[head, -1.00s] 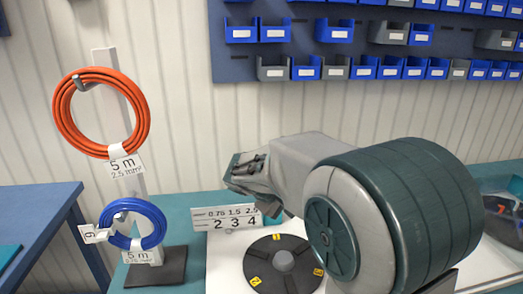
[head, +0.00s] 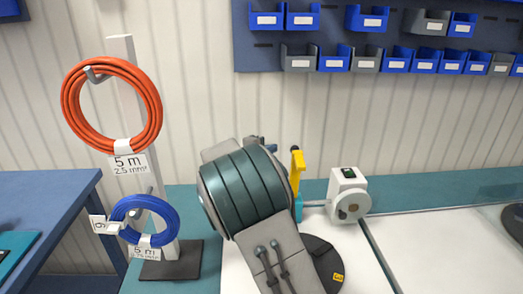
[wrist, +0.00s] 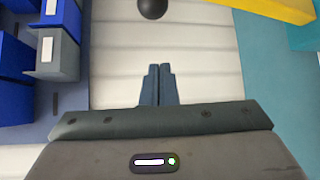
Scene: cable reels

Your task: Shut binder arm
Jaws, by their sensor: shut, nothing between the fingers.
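The binder arm (head: 298,172) is a yellow upright lever in the head view, just right of my arm. It has a dark knob at its top and a cyan block (head: 299,207) below. In the wrist view a yellow bar (wrist: 275,8) crosses the top right corner, and a black ball (wrist: 152,8), likely the knob, is at the top edge. My gripper (wrist: 159,70) is shut and empty, its fingertips a little short of the ball in the picture. In the head view my arm mostly hides the gripper and the lever's left side.
A white and grey device (head: 347,195) stands right of the lever. A dark round turntable (head: 327,262) lies partly behind my arm. An orange coil (head: 70,112) and a blue coil (head: 167,222) hang on a stand at left. Blue and grey bins (head: 367,18) line the wall.

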